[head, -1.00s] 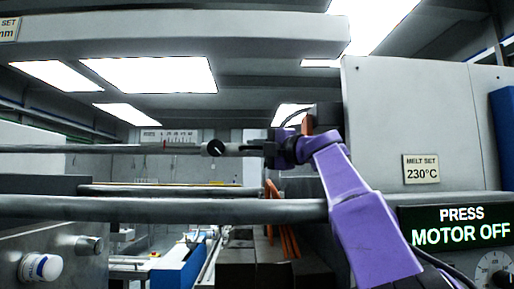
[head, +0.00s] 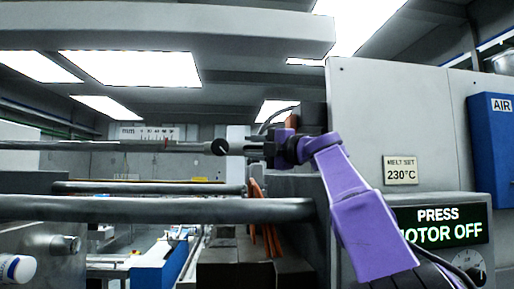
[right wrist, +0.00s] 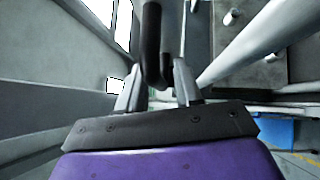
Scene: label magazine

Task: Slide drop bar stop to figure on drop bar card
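The drop bar (head: 110,146) runs level across the left half of the head view. The drop bar stop (head: 220,147) shows as a black round knob with a white mark on this bar. The drop bar card (head: 147,132), with a small printed scale, is behind and left of the stop; its figures are too small to read. My right gripper (head: 243,148) is at the stop's right side. In the right wrist view its fingers (right wrist: 160,88) stand on both sides of a dark piece (right wrist: 153,45) and appear closed on it. My left gripper is out of view.
A thick grey rod (head: 150,209) crosses in front, below the drop bar. A grey press housing (head: 385,110) with a MELT SET 230°C plate (head: 400,170) and a MOTOR OFF display (head: 440,226) stands at right.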

